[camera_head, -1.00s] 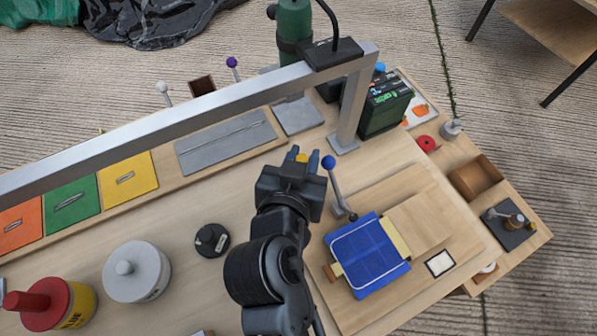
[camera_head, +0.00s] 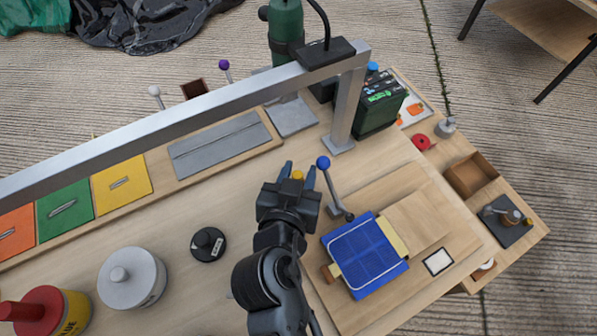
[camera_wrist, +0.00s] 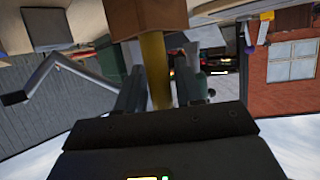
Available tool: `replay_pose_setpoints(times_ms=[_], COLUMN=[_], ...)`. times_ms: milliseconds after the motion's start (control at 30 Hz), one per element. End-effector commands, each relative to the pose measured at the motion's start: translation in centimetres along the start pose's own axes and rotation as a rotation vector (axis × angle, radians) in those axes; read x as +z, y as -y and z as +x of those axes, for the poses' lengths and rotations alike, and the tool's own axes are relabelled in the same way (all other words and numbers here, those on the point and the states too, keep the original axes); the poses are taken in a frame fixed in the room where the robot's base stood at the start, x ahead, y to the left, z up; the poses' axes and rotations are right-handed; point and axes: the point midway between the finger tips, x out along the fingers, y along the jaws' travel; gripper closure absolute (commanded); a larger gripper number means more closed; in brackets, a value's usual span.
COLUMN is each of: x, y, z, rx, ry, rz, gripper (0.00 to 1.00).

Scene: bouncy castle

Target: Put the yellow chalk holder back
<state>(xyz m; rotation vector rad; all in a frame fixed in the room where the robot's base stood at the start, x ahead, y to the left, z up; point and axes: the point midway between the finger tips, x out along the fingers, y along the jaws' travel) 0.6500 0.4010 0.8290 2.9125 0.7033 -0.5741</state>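The yellow chalk holder (camera_head: 298,175) shows as a small yellow end between the fingertips of my gripper (camera_head: 299,173) in the head view. In the wrist view it is a yellow rod (camera_wrist: 156,72) between the two fingers (camera_wrist: 162,78), which are closed in on it. A brown block (camera_wrist: 145,18) covers the rod's far end; I cannot tell whether it is part of the holder. In the head view my gripper hides what lies beneath it. It is over the bench, left of the blue-knobbed lever (camera_head: 329,180).
A grey metal frame (camera_head: 200,112) crosses above the bench. A blue panel (camera_head: 365,256) on a wooden board is at right. A dark box (camera_head: 381,103) stands by the frame's leg. A brown box (camera_head: 194,88) is behind the frame. Bare bench (camera_head: 225,205) lies left of my gripper.

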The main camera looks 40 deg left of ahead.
Motion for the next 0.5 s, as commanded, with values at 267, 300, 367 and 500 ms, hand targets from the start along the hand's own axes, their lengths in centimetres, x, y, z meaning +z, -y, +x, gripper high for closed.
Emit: replay_pose_setpoints(times_ms=[267, 300, 367, 500], x=[-0.2, -0.4, -0.3, -0.1], y=[0.0, 0.0, 0.0, 0.0], z=[-0.1, -0.2, -0.5, -2.9], rx=[0.000, 0.000, -0.001, -0.001], ry=[0.000, 0.000, 0.000, 0.001], rz=[0.000, 0.000, -0.001, 0.000], gripper=[0.64, 0.64, 0.64, 0.64])
